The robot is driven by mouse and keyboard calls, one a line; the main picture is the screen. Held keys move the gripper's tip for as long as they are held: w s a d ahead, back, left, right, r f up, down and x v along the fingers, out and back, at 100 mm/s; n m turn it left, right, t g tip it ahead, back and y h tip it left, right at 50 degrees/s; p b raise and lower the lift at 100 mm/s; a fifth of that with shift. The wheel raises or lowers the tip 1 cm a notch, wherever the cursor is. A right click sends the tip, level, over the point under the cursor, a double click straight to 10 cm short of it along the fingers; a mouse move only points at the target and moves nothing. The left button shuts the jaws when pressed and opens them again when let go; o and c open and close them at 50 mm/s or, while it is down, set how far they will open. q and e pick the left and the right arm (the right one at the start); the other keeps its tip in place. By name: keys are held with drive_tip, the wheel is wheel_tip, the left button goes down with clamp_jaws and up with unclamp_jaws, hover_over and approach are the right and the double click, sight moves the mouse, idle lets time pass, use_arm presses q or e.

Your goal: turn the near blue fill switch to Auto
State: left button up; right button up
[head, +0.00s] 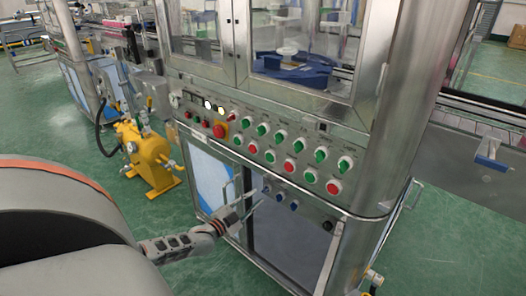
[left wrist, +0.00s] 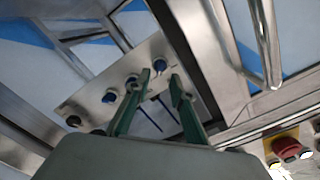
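A row of blue switches sits on a small metal plate low on the machine's front. The leftmost blue switch (head: 265,188) is closest to my left gripper (head: 257,198) in the head view; the middle one (head: 279,197) and the right one (head: 293,205) are farther along. In the left wrist view, my left gripper (left wrist: 160,78) is open with green fingers, and the end blue switch (left wrist: 159,65) shows in the gap between the fingertips. The other blue switches (left wrist: 132,83) lie left of the fingers. I cannot tell contact or read the switch labels. My right gripper is out of view.
Above the plate, a sloped panel carries green and red buttons (head: 288,165) and a red emergency stop (head: 219,130). A metal door handle (head: 227,192) stands close to my left gripper. A dark knob (head: 327,225) ends the row. A yellow pump (head: 150,160) stands left.

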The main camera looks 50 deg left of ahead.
sight(264, 191)
use_arm(q)
drive_tip(key=shift+w+a+b, duration=0.15)
drive_tip(key=shift+w+b, duration=0.1)
drive_tip(key=shift+w, duration=0.75)
drive_tip(key=shift+w+a+b, duration=0.1)
drive_tip(key=shift+w+b, duration=0.15)
drive_tip(key=shift+w, duration=0.75)
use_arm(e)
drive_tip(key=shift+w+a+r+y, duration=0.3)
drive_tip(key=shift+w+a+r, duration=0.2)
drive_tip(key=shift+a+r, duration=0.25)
use_arm(q)
clamp_jaws()
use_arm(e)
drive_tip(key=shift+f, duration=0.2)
